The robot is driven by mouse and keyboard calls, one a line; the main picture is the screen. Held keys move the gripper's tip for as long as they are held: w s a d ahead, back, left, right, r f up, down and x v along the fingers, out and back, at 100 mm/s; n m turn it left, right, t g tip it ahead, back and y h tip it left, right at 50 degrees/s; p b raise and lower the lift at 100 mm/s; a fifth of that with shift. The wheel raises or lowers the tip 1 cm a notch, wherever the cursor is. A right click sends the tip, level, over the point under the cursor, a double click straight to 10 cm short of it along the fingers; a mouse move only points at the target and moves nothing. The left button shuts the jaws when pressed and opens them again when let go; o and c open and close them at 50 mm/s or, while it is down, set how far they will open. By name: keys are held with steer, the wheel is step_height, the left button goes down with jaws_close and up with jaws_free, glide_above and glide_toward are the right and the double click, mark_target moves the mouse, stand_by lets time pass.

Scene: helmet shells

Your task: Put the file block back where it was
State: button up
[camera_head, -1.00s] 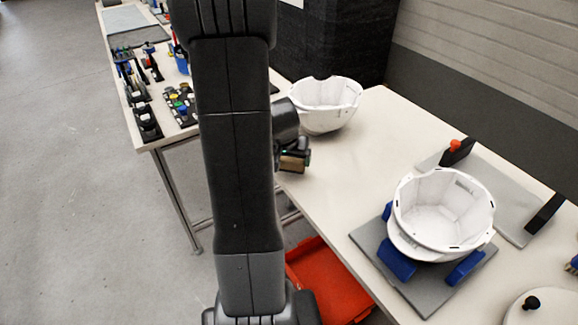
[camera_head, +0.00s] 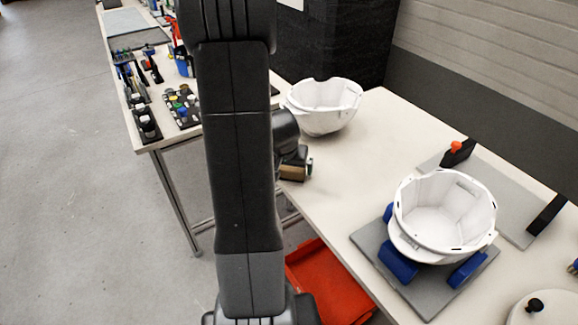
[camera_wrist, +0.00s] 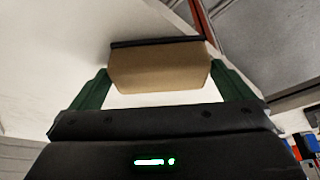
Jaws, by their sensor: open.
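The file block (camera_wrist: 160,68) is a tan block with a dark strip along its far edge. In the wrist view it lies between the two green fingers of my gripper (camera_wrist: 165,90), which is open. I cannot tell whether either finger touches it. In the head view the block (camera_head: 292,173) shows as a small brown piece at the near left edge of the white table (camera_head: 345,185), just below my gripper (camera_head: 298,162). My arm hides part of this area.
A white helmet shell (camera_head: 325,112) stands at the table's back left. Another shell (camera_head: 443,215) sits on a grey plate (camera_head: 432,297) with blue supports. A red bin (camera_head: 325,285) is below the table edge. A tool table (camera_head: 150,112) stands at the left. The mid table is clear.

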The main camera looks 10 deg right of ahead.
steer(key=p+v, duration=0.1)
steer(key=v, duration=1.1)
